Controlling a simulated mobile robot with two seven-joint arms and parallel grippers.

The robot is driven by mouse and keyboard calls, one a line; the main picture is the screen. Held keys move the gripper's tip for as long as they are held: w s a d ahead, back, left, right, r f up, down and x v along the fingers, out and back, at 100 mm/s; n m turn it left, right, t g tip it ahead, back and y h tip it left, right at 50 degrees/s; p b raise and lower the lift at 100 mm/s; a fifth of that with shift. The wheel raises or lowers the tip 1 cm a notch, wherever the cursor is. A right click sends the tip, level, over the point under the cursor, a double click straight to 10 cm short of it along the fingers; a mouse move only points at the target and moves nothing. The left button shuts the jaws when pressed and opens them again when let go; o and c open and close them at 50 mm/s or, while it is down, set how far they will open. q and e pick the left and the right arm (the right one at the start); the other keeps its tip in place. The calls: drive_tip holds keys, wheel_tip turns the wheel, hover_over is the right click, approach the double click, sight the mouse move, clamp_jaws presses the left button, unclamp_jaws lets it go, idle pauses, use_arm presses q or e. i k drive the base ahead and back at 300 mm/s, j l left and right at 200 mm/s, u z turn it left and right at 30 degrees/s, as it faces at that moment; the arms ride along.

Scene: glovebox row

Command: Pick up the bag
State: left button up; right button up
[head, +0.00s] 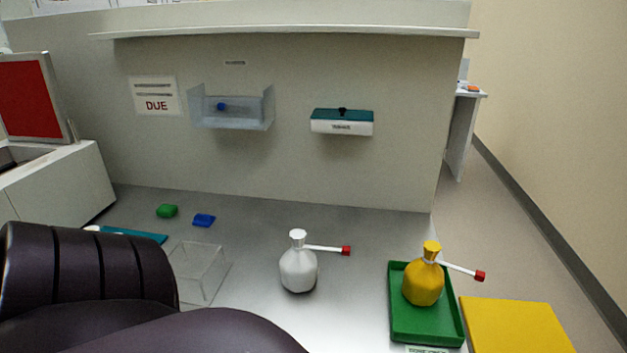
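Two rounded, bag-like things with narrow gathered necks show in the head view. The white bag (298,268) stands upright on the grey bench top near the middle. The yellow bag (423,281) stands in a green tray (398,325) at the right. Each has a thin white stick with a red end pointing right from its neck. I cannot tell which one the task means. A dark purple, ribbed arm part of mine fills the lower left. Neither gripper shows, and nothing is seen touching either bag.
A clear open box (203,268) stands left of the white bag, partly hidden by my arm. A wall bin (232,112) and a teal-lidded box (341,122) hang behind. A yellow panel (515,325) is at right.

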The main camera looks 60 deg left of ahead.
sight(299, 265)
drive_tip(key=u, duration=1.85)
